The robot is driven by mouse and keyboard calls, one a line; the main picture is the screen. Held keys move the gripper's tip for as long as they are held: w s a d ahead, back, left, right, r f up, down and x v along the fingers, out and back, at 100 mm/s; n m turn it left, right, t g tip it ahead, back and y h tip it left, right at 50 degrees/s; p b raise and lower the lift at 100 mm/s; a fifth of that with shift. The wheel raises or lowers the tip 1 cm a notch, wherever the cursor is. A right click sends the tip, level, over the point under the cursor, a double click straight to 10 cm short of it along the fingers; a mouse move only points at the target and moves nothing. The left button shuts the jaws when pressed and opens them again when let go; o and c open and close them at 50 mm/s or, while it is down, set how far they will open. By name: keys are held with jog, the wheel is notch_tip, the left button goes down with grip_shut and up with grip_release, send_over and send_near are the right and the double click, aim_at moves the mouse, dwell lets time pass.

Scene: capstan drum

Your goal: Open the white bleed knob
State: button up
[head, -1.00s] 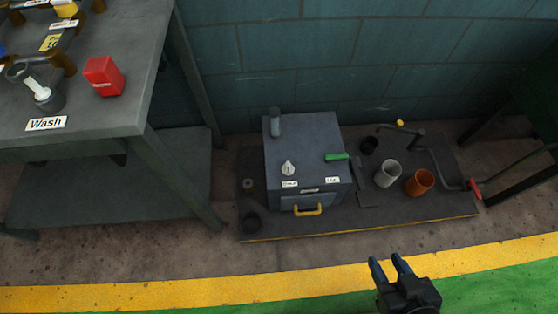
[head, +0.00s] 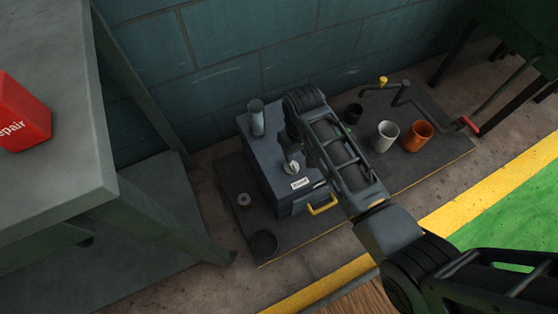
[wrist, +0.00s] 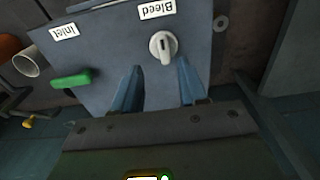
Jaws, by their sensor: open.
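The white bleed knob (head: 291,168) stands on top of a grey-blue box (head: 265,160), beside a white label. In the wrist view the knob (wrist: 163,46) is next to the label "Bleed" (wrist: 156,7). My gripper (wrist: 157,80) is open, with its two blue fingers spread over the box top. The knob shows in line with the gap between the fingertips, just beyond them; nothing is between the fingers. In the head view my arm hides the gripper.
A green handle (wrist: 70,79) sits on the box near the "Inlet" label (wrist: 64,31). A grey cylinder (head: 256,118) stands at the box's back left. White (head: 385,136) and orange (head: 418,136) cups stand right of it. A grey table (head: 60,130) is at left.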

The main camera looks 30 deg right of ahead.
aim_at(292, 164)
jog(key=shift+w+a, duration=0.2)
jog(key=shift+w, duration=0.2)
jog(key=shift+w+f, duration=0.1)
jog(key=shift+f, duration=0.05)
notch_tip(292, 164, down, 7)
jog(key=b, duration=0.3)
jog(key=shift+f, duration=0.15)
grip_shut()
